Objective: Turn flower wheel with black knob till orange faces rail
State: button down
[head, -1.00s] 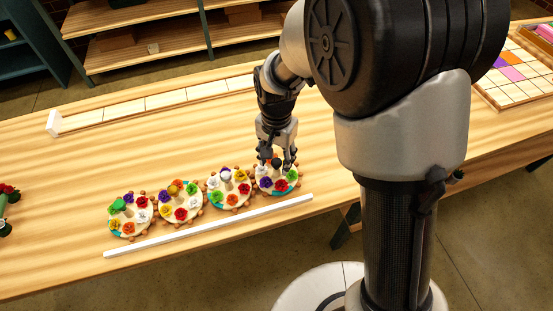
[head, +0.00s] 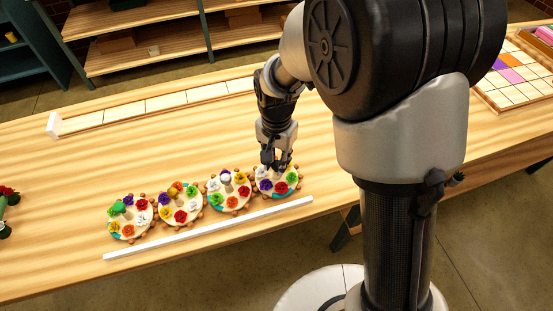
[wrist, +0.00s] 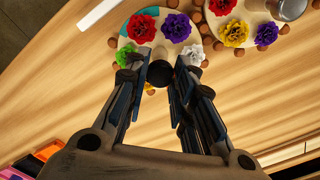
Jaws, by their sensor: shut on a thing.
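Several round cream flower wheels stand in a row of touching toothed discs on the table. The rightmost wheel (head: 277,181) carries the black knob (wrist: 160,73), seen in the wrist view between my fingertips. My gripper (head: 275,166) is shut on the knob from above. A red flower (head: 281,188) on this wheel is nearest the white rail (head: 210,228), with purple (head: 266,184) to its left and green (head: 292,177) to its right. In the wrist view, a small yellow-orange patch (wrist: 150,88) shows behind my fingers; the rest of it is hidden.
The other wheels (head: 229,190) stand close on the left, each with mixed flowers and a post. A long pale tray (head: 145,105) lies at the back. A tiled board (head: 515,85) is at the far right. The table between wheels and back tray is clear.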

jog(key=shift+n, duration=0.4)
